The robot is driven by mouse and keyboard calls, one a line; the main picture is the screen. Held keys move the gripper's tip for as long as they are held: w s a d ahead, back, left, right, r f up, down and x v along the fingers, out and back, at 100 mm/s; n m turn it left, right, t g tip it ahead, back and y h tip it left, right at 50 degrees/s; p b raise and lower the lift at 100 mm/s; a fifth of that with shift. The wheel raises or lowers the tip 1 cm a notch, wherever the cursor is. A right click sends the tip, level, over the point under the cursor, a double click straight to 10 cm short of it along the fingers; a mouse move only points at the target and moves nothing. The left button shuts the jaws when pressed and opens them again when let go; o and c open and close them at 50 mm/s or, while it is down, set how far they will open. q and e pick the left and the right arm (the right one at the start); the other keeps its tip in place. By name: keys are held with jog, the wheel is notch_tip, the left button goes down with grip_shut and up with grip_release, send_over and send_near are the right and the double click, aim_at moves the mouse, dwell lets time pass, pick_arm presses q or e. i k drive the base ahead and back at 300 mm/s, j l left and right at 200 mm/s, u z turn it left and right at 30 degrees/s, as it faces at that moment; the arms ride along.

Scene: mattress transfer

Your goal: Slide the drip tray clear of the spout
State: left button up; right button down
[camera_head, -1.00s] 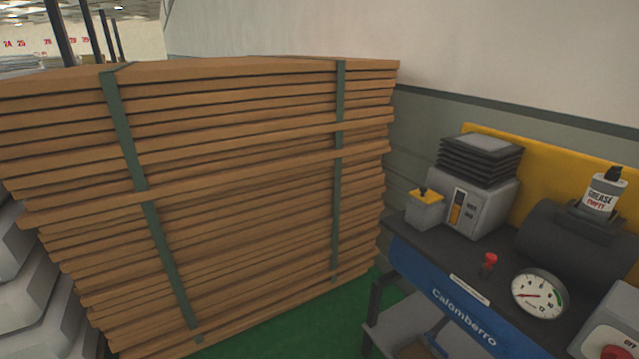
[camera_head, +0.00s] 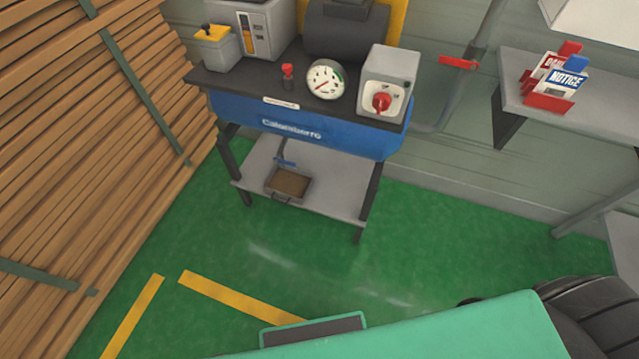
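The drip tray (camera_head: 289,184) is a small brown box with a dark handle at its front. It sits on the grey lower shelf (camera_head: 335,190) of the blue machine stand (camera_head: 305,127). The spout (camera_head: 283,158) is a thin pipe with a blue lever, coming down from the stand's underside. Its lower end appears just above or behind the tray's back edge; the exact gap is too small to tell. Neither of my grippers is in view.
A gauge (camera_head: 326,80), a red-knobbed switch box (camera_head: 388,84) and a red valve (camera_head: 287,76) are on the bench top. Stacked boards (camera_head: 80,150) stand at left. A wall shelf (camera_head: 575,110) holds signs at right. Green floor (camera_head: 290,245) in front of the stand is clear.

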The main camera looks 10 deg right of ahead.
aim_at(292, 184)
jog(key=i+j, duration=0.1)
jog(key=j, duration=0.35)
jog(key=i+j, duration=0.15)
jog(key=j, duration=0.3)
jog(key=j+z, duration=0.15)
jog(key=z, duration=0.25)
jog(key=j+z, duration=0.15)
jog(key=z, duration=0.25)
jog(key=j+z, duration=0.15)
jog(key=z, duration=0.25)
jog(key=j+z, duration=0.15)
jog(key=z, duration=0.25)
